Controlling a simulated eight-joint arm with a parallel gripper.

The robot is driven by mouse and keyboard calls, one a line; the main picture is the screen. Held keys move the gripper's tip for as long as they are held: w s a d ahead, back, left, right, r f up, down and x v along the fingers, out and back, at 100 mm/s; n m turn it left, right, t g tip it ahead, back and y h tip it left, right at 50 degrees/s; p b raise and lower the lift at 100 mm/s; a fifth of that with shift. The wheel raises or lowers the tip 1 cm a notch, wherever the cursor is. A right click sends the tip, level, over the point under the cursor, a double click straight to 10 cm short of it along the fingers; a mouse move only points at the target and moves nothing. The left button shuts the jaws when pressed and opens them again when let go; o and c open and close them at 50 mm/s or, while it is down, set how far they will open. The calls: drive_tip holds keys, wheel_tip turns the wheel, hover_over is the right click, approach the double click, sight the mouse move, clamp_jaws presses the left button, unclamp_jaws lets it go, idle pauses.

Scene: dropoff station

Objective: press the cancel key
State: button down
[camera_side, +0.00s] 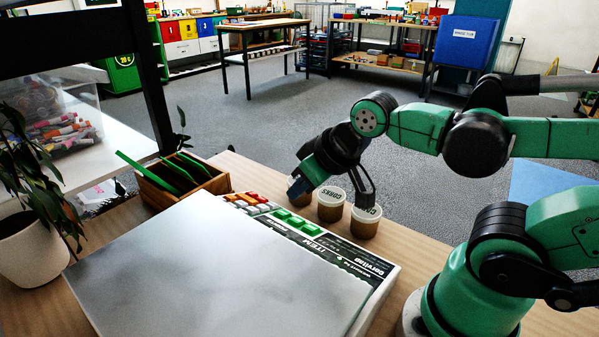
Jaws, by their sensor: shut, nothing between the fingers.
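A keypad panel (345,256) lies on the table along the back edge of a large grey slab. It has red and orange keys (254,198) at its left end and a row of green keys (296,220) beside them. The lettering on the keys is too small to read, so I cannot tell which is the cancel key. My gripper (296,188) is shut and empty. It points down and left, apparently above or behind the far edge of the panel, in front of a small jar. I cannot tell its exact height over the keys.
Lidded jars, one marked corks (331,205) and another (366,224), stand close behind the panel, near my gripper. A wooden box (158,192) with green items is left of the keys. A potted plant (32,250) stands at far left. The grey slab (215,270) fills the front.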

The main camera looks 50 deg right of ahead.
idle(0.8)
drive_tip(key=n+t, duration=0.1)
drive_tip(key=n, duration=0.2)
hover_over(261, 200)
drive_tip(key=d, duration=0.6)
drive_tip(key=shift+s+f+y, duration=0.1)
drive_tip(key=shift+s+y, duration=0.1)
drive_tip(key=shift+y, duration=0.2)
drive_tip(key=shift+a, duration=0.1)
drive_tip(key=shift+a+f, duration=0.6)
drive_tip(key=shift+f, duration=0.75)
drive_tip(key=shift+a+f, duration=0.55)
drive_tip(key=shift+f, duration=0.8)
drive_tip(key=shift+a+f, duration=0.6)
drive_tip(key=shift+f, duration=0.75)
drive_tip(key=shift+a+f, duration=0.15)
drive_tip(key=shift+f, duration=0.2)
